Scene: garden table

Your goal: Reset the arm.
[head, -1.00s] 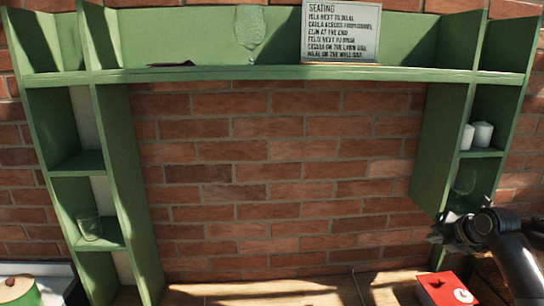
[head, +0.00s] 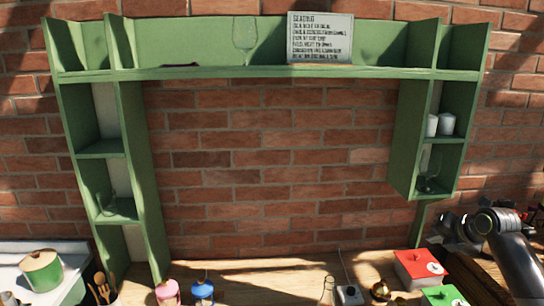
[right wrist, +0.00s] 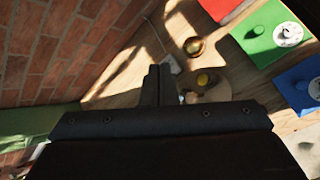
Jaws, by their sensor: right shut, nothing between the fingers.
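My right gripper (head: 446,228) is at the right of the head view, in front of the brick wall and below the right end of the green shelf. In the right wrist view its fingers (right wrist: 157,85) are together with nothing between them. It hangs above the wooden table (right wrist: 130,92) and touches nothing that I can see. My left gripper does not show in either view.
The green shelf (head: 270,73) holds a seating sign (head: 320,38), a wine glass (head: 245,42) and white candles (head: 447,124). Below stand a red box (head: 415,268), a green box (head: 440,297), a blue jar (head: 202,292) and a pink jar (head: 168,292). A green pot (head: 42,272) is at left.

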